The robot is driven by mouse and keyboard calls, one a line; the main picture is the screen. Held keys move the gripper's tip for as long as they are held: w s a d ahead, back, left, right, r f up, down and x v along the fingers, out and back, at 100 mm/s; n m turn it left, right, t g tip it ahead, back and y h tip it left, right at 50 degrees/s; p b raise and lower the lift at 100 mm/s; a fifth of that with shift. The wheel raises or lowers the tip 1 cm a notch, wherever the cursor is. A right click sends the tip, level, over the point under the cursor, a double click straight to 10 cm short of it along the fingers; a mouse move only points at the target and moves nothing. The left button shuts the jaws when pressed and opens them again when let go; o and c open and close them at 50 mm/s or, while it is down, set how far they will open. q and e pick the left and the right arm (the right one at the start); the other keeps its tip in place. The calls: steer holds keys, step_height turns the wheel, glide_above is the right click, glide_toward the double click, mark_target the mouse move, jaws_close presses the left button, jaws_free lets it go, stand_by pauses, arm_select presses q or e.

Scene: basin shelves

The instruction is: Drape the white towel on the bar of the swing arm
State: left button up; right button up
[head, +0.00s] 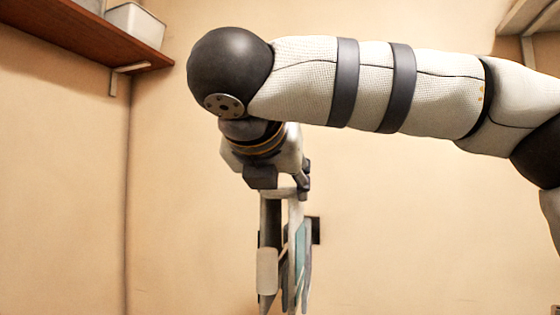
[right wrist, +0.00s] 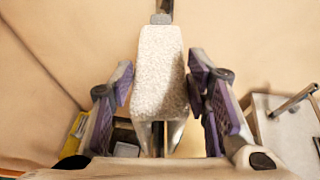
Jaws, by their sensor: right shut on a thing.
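The white towel (right wrist: 160,72) is a pale, speckled strip between the two purple-padded fingers of my right gripper (right wrist: 158,88) in the right wrist view. The gripper is shut on it. A dark bar (right wrist: 165,6) shows beyond the towel's far end, in line with it; I cannot tell whether the towel touches it. In the head view my right gripper (head: 285,290) points down below the wrist, with the towel hard to make out among its parts. A dark piece (head: 315,230) shows behind the gripper; the rest of the swing arm is hidden. My left gripper is not in view.
A brown wall shelf (head: 75,35) with a white bin (head: 134,25) is at upper left in the head view. Another shelf (head: 525,18) is at upper right. In the wrist view a pale surface (right wrist: 285,135) with a metal rod (right wrist: 293,100) lies right, and a yellow object (right wrist: 76,135) lies lower left.

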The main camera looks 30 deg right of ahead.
mark_target(280, 256)
steer(key=shift+f, duration=3.9)
steer(key=o, duration=1.2)
steer(key=shift+s+a, duration=0.1)
